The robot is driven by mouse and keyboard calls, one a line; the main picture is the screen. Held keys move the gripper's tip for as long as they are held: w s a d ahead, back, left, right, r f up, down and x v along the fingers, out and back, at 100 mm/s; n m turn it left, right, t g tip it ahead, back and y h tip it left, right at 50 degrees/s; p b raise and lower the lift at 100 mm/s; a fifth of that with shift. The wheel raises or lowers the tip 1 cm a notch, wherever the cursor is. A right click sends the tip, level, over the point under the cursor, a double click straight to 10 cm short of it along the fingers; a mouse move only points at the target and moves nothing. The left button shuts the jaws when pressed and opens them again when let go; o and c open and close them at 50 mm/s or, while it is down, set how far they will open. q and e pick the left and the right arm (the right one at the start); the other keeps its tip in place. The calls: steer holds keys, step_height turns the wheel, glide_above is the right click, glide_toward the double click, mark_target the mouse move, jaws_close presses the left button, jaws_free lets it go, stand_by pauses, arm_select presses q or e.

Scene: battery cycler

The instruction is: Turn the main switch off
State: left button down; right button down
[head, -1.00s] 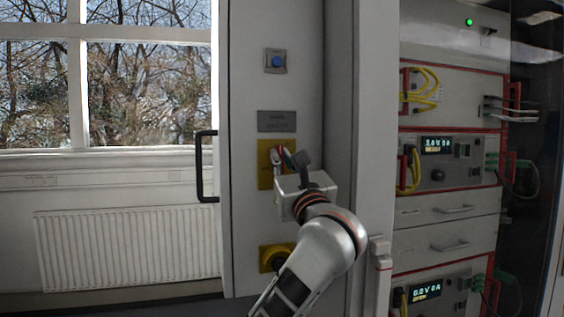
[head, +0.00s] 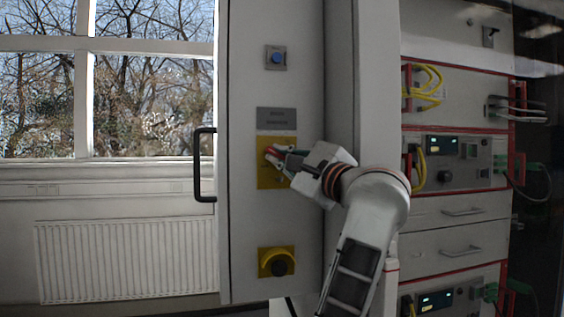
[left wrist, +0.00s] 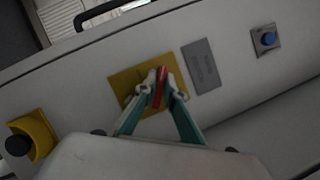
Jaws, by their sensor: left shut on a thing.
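The main switch is a red handle (left wrist: 161,82) on a yellow plate (head: 264,180) below a grey label on the cabinet door. The plate also shows in the left wrist view (left wrist: 124,82). My left gripper (head: 274,158) reaches it from the right, its fingers shut on the red handle from both sides. In the left wrist view the handle stands between the fingertips (left wrist: 160,96). The gripper covers part of the handle and plate in the head view. My right gripper is not in view.
A blue button (head: 276,58) is above the grey label (head: 276,119). A black knob on a yellow plate (head: 277,251) is below. A black door handle (head: 198,165) juts out at left. Racked instruments (head: 447,165) with yellow cables stand at right.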

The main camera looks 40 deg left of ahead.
arm_select(q)
steer(key=n+g+h, duration=0.1)
steer(key=n, duration=0.3)
steer(key=shift+f+n, duration=0.1)
steer(key=shift+n, duration=0.2)
steer(key=shift+n+g+h, duration=0.4)
steer(key=shift+n, duration=0.7)
steer(key=shift+b, duration=0.3)
steer(key=c, duration=2.1)
jaws_free()
steer(key=shift+c, duration=0.2)
